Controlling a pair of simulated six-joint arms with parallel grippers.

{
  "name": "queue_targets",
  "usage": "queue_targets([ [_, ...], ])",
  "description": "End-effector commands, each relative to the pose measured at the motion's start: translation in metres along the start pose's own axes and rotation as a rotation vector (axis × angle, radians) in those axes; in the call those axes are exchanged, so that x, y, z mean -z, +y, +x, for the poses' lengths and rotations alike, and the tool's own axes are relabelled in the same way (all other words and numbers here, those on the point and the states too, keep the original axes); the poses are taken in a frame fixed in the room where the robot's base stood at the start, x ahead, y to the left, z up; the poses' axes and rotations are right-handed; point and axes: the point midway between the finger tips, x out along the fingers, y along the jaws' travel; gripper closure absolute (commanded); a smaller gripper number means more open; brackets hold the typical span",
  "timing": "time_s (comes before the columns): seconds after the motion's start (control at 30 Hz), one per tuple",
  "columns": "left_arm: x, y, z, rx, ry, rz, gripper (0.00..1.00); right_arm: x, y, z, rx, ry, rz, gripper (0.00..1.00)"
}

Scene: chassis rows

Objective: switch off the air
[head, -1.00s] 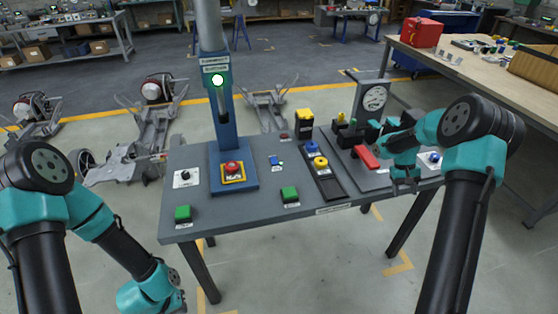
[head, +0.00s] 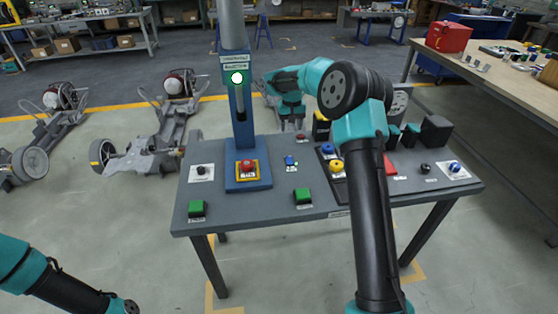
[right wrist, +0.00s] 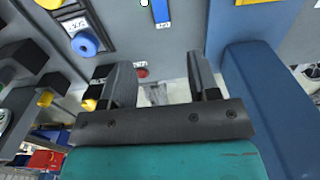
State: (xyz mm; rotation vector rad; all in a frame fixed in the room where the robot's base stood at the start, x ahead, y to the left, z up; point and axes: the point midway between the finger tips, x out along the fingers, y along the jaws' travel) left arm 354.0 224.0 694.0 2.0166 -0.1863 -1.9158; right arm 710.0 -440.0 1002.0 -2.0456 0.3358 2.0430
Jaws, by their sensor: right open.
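A red lever (head: 390,166) lies on the grey workbench (head: 270,207), right of my right arm, which partly hides it in the head view. A round gauge (head: 401,101) stands behind it, also partly hidden. My right gripper (head: 291,118) hangs behind the bench's back edge, right of the blue post and well away from the lever. In the right wrist view its fingers (right wrist: 160,78) are apart with nothing between them. My left arm shows only at the lower left; its gripper is out of view.
The blue post (head: 241,125) has a lit green lamp and a red emergency button (head: 247,166) at its base. Green buttons (head: 303,195), a small blue switch (head: 289,161), blue and yellow buttons (head: 336,166) and a black knob (head: 425,169) surround it.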

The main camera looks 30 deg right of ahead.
Motion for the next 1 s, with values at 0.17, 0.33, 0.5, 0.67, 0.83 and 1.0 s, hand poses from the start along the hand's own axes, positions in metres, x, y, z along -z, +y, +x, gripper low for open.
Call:
queue_targets([
  [0.17, 0.000, 0.000, 0.000, 0.000, 0.000, 0.000, 1.00, 0.000, 0.000, 0.000, -0.001, -0.001, 0.000, 0.45],
  [0.33, 0.000, 0.000, 0.000, 0.000, 0.000, 0.000, 1.00, 0.000, 0.000, 0.006, -0.001, -0.002, -0.001, 0.45],
  [0.5, 0.000, 0.000, 0.000, 0.000, 0.000, 0.000, 1.00, -0.001, 0.000, 0.022, -0.001, -0.003, -0.001, 0.45],
  [0.67, 0.000, 0.000, 0.000, 0.000, 0.000, 0.000, 1.00, -0.001, 0.001, 0.048, -0.002, -0.005, -0.002, 0.45],
  [0.83, 0.000, 0.000, 0.000, 0.000, 0.000, 0.000, 1.00, -0.001, 0.001, 0.077, -0.002, -0.004, -0.001, 0.45],
  [1.0, 0.000, 0.000, 0.000, 0.000, 0.000, 0.000, 1.00, -0.001, 0.001, 0.106, -0.001, -0.004, -0.001, 0.45],
])
